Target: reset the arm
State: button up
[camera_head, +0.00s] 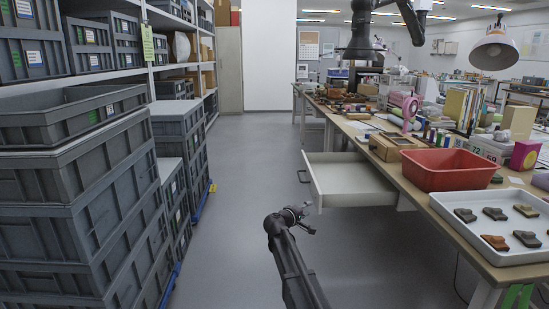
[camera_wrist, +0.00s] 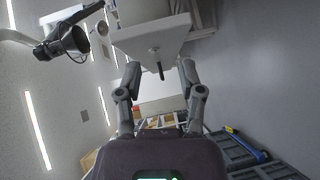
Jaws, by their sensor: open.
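My gripper (camera_head: 294,216) is at the end of my dark arm, low over the aisle floor, in front of an open white drawer (camera_head: 345,183). In the wrist view my gripper (camera_wrist: 158,72) shows two grey fingers spread apart with nothing between them. The drawer front (camera_wrist: 140,45) with its dark handle (camera_wrist: 158,68) shows beyond the fingertips in that view. The gap between gripper and drawer is hard to judge.
The workbench (camera_head: 455,218) on the right holds a red tub (camera_head: 450,170) and a white tray (camera_head: 505,250) with several sherds (camera_head: 495,213). Grey crates (camera_head: 75,190) are stacked on the left. The aisle floor (camera_head: 255,150) between is clear.

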jog(key=s+d+f+m+g+y+p, duration=0.1)
jog(key=s+d+f+m+g, duration=0.15)
jog(key=s, duration=0.45)
jog(key=s+d+f+m+g+y+p, duration=0.1)
jog(key=s+d+f+g+y, duration=0.15)
jog(key=s, duration=0.55)
jog(key=s+d+f+m+g+y+p, duration=0.1)
jog(key=s+d+f+m+g, duration=0.2)
jog(key=s, duration=0.4)
jog(key=s+a+f+m+g+y+p, duration=0.1)
jog(key=s+a+g+y, duration=0.15)
jog(key=s, duration=0.75)
jog(key=s+a+f+m+g+y+p, duration=0.15)
jog(key=s+y, duration=0.25)
jog(key=s, duration=0.6)
notch_tip(320, 180, up, 38)
jog(key=n+p, duration=0.1)
jog(key=p, duration=3.7)
jog(key=shift+w+d, duration=0.3)
jog(key=shift+w, duration=0.15)
jog(key=shift+r, duration=0.1)
